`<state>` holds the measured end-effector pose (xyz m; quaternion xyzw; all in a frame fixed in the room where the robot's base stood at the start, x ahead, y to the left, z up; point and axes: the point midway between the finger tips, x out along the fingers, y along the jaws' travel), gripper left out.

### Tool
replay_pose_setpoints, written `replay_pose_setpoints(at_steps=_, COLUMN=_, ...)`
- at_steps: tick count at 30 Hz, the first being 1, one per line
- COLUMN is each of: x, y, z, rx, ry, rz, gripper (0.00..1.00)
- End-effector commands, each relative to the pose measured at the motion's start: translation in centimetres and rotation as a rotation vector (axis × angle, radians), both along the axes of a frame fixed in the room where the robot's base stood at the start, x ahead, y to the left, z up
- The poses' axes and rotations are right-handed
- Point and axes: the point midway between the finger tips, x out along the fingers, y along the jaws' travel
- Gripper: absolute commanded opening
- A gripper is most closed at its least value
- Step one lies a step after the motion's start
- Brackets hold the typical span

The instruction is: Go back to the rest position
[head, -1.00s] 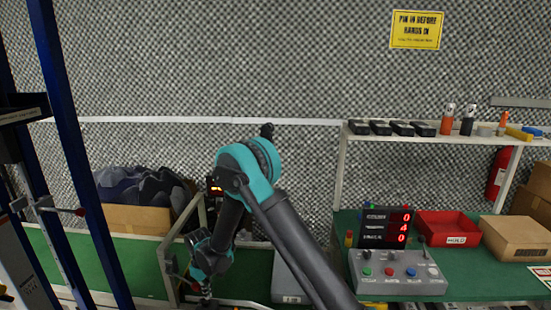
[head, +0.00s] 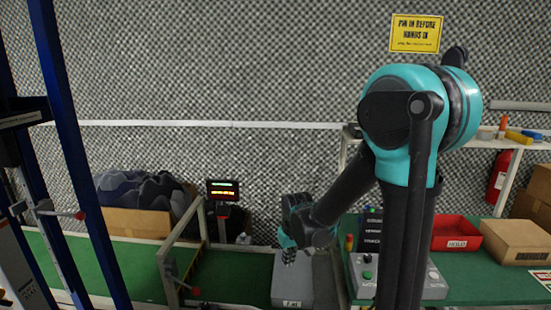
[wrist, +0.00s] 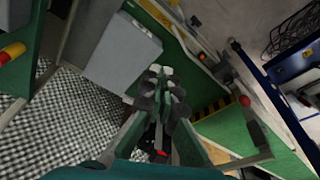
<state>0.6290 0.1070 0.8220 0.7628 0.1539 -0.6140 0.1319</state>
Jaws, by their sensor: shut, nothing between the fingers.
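My gripper (head: 288,257) hangs at the end of my folded arm in the head view, near the grey box (head: 292,280) at the bench's front. In the wrist view my gripper (wrist: 160,72) shows its two fingers close together with nothing between them. The grey box (wrist: 122,50) lies to the upper left of the fingers there. I cannot tell the exact gap between gripper and box. My arm hides part of the control panel and the display.
A control box (head: 432,282), red tray (head: 456,232) and cardboard box (head: 515,240) stand on the green table at right. A small lit display (head: 222,189) stands behind a rail frame. Blue posts (head: 75,150) rise at left. A shelf (head: 490,143) runs along the right wall.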

Motion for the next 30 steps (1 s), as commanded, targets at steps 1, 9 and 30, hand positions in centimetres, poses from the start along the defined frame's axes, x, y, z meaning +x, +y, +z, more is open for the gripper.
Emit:
replay_pose_setpoints(at_steps=1, x=-1.1, y=-1.8, z=0.5, rx=0.006, ry=-0.011, rz=-0.037, gripper=0.0)
replay_pose_setpoints(at_steps=9, x=-6.8, y=-9.1, z=1.9, rx=0.03, ry=-0.076, rz=-0.213, gripper=0.0)
replay_pose_setpoints(at_steps=30, x=-14.0, y=-14.8, z=0.8, rx=0.048, ry=-0.153, rz=-0.409, gripper=0.0)
